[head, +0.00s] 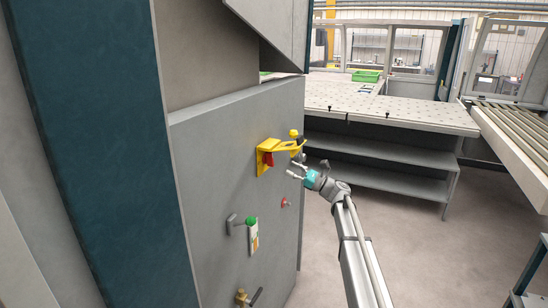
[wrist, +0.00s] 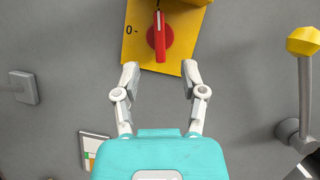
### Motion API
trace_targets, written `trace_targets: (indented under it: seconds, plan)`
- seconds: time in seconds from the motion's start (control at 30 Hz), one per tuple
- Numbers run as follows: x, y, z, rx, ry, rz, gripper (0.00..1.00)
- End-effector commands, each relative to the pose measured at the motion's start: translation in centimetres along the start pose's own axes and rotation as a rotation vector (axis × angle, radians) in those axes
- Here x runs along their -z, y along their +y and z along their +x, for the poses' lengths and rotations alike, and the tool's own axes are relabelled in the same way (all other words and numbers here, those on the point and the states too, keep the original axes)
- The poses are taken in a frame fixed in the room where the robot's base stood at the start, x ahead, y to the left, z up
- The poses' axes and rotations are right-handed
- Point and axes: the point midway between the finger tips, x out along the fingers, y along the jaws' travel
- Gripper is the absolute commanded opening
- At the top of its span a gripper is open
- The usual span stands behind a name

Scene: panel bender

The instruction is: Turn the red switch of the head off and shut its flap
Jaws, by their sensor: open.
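The red switch (head: 268,159) sits on a yellow plate (head: 262,168) on the grey machine wall. In the wrist view, the red switch (wrist: 159,40) has its bar upright, and a "0" mark is on the plate to its left. The yellow flap (head: 284,146) stands out from the top of the plate in the head view, so it is open. My gripper (head: 294,169) is open and empty, just in front of and below the switch. In the wrist view, the fingertips of my gripper (wrist: 160,72) are spread below the switch's lower end, apart from it.
A lever with a yellow ball (wrist: 303,40) stands right of the plate. Below are a handle with a green knob (head: 250,221), a small red button (head: 285,202) and a brass valve (head: 242,297).

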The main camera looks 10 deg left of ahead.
Motion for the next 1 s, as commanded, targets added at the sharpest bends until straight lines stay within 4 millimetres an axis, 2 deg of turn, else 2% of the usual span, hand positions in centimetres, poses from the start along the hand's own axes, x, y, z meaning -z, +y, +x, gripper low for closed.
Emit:
trace_targets:
  seconds: [0.03, 0.2, 0.5, 0.7, 1.0]
  plan:
    - [-0.2, -0.1, 1.1, -0.001, 0.000, 0.001, 0.54]
    - [-0.2, -0.1, 3.6, -0.001, 0.000, 0.001, 0.54]
    - [-0.1, -0.1, 7.1, 0.000, 0.000, 0.000, 0.54]
    - [0.0, -0.1, 7.9, 0.002, 0.001, -0.001, 0.54]
    - [0.0, -0.1, 7.9, 0.002, 0.001, -0.001, 0.54]
